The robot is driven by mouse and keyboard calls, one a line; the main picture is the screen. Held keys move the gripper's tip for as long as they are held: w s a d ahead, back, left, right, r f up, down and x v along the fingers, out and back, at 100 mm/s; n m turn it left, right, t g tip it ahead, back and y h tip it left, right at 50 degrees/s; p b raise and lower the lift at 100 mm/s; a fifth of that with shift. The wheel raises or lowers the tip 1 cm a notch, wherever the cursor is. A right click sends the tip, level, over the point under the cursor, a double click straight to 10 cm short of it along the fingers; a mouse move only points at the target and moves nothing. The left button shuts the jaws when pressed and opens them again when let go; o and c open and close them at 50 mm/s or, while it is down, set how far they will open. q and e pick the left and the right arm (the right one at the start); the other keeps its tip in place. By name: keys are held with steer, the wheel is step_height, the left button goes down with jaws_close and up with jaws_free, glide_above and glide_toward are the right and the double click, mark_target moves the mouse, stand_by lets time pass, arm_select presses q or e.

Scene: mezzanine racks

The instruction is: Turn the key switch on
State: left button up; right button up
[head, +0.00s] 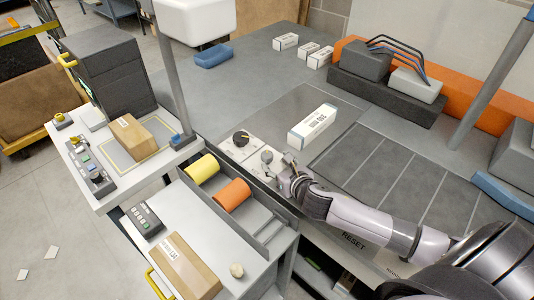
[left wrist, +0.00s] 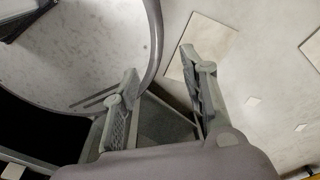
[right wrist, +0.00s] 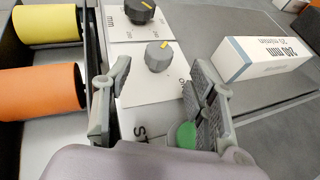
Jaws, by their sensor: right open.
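A grey knob with a yellow mark, which looks like the key switch (right wrist: 158,57), sits on a white panel (right wrist: 152,90) in the right wrist view. It also shows in the head view (head: 267,157). Lettering beside it is partly readable. My right gripper (right wrist: 160,75) is open, its fingers on either side of the panel just short of the knob; I cannot tell whether they touch anything. It also shows in the head view (head: 287,170). My left gripper (left wrist: 160,70) is open and empty above the floor, outside the head view.
A dark dial (right wrist: 140,11) with a yellow mark is beyond the switch. A green button (right wrist: 186,135) is close by the right finger. Yellow (head: 202,169) and orange (head: 233,194) rolls lie left of the panel. A white box (head: 313,128) stands behind it.

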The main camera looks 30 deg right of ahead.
mark_target(268, 156)
steer(key=x, duration=0.8)
steer(key=shift+w+f, duration=0.1)
steer(key=shift+w, duration=0.1)
steer(key=shift+c, duration=0.3)
steer(key=c, duration=1.1)
